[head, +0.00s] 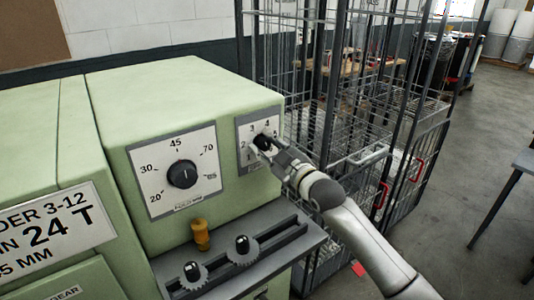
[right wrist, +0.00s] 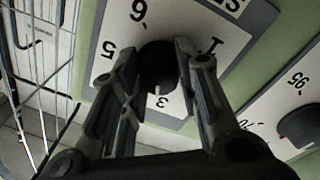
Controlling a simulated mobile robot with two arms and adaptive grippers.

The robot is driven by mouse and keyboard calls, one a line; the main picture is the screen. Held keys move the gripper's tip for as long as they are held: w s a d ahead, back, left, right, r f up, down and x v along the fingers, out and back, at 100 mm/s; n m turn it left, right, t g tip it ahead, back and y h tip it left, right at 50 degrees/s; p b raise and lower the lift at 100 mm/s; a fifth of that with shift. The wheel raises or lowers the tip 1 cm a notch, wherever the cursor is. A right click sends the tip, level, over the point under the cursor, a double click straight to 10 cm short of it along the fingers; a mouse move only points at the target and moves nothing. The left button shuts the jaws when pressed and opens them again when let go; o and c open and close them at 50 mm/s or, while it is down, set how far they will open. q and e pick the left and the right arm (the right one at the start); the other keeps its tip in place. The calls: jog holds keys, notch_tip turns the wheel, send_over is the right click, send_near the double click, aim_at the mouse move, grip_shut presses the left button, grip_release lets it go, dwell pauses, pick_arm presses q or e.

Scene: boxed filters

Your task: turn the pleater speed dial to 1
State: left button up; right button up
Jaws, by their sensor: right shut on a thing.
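The speed dial is a black knob (right wrist: 158,66) on a white number plate (head: 244,133) at the right of the green machine's front. In the right wrist view the plate appears upside down, with 1, 3, 5 and 6 readable; other numbers are hidden by the fingers. A white pointer mark on the knob points at about the 3. My right gripper (head: 264,146) is at the plate, its fingers (right wrist: 160,75) on either side of the knob and shut on it. My left gripper is in neither view.
A larger black dial (head: 182,174) with a 20 to 95 scale sits left of the plate. Below are a yellow-brown handle (head: 201,234) and a slotted rail with dark knobs (head: 242,250). A wire cage cart (head: 345,120) stands close on the right.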

jog(key=n, duration=0.5)
jog(key=shift+n, duration=0.4)
jog(key=n, duration=0.3)
jog(key=shift+n+y, duration=0.4)
jog(key=n+p, duration=0.1)
jog(key=n, duration=0.2)
jog(key=shift+n+g, duration=0.3)
jog(key=shift+n, duration=0.1)
jog(key=n+p, duration=0.1)
jog(key=n, duration=0.4)
jog(key=shift+n+p, duration=0.3)
jog(key=shift+p, duration=0.1)
jog(key=shift+n+p, duration=0.75)
jog(key=shift+n, duration=1.75)
jog(key=shift+f, duration=0.1)
jog(key=o, duration=1)
jog(key=shift+w, duration=0.1)
jog(key=shift+o, duration=0.2)
jog(key=shift+d, duration=0.15)
